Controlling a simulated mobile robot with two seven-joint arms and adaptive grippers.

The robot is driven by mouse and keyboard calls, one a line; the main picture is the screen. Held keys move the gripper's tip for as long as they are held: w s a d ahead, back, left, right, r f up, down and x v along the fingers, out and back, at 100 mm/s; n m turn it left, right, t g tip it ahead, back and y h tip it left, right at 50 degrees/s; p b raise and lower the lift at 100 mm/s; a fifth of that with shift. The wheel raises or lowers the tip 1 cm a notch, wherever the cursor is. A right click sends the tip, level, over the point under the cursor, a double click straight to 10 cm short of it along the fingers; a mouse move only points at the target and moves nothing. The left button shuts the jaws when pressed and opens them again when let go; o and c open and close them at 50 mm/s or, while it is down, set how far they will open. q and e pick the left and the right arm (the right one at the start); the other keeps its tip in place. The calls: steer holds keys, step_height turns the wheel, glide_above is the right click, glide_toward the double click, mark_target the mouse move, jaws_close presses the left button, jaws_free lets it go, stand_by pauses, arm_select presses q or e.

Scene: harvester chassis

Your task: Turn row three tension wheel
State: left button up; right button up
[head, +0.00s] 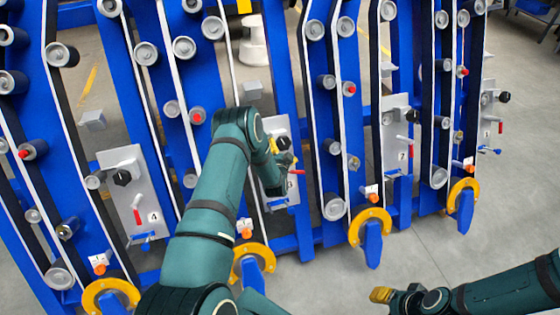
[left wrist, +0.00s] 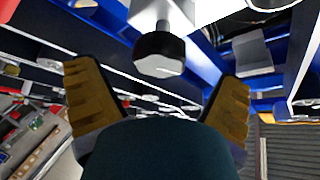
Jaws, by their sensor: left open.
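The row three tension wheel is a black knob (head: 283,143) on a grey plate (head: 281,126) between the plates marked 4 and 2. My left gripper (head: 279,158) is in front of this plate, and my arm hides part of it. In the left wrist view the black faceted knob (left wrist: 160,53) hangs from a light shaft, ahead of and between the spread yellow fingers of my left gripper (left wrist: 160,95). The fingers are open and look clear of the knob. My right gripper (head: 393,296) is low at the right, away from the plates; its opening is unclear.
Plate 4 (head: 116,158) stands at left, plate 2 (head: 393,112) and plate 1 (head: 487,97) at right, each with a black knob. A red handle (head: 298,172) sticks out below the row three knob. Blue frames with belts and rollers surround them.

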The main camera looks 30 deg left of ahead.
arm_select(q)
steer(key=v, duration=0.7)
stand_by(0.4)
steer(key=s+d+f+n+g+h, duration=0.1)
steer(key=s+d+n+g+h, duration=0.2)
steer(key=d, duration=0.5)
steer(key=s+d+f+g+h, duration=0.1)
steer(key=s+d+g+h, duration=0.3)
steer(key=d, duration=0.5)
steer(key=s+d+r+n+g+h, duration=0.1)
steer(key=s+d+g+h, duration=0.1)
steer(key=s+d, duration=0.3)
steer(key=s+d+r+g+h, duration=0.2)
steer(key=s+d+g, duration=0.2)
steer(key=s, duration=1)
steer(key=shift+d+n, duration=0.4)
steer(key=shift+d, duration=0.75)
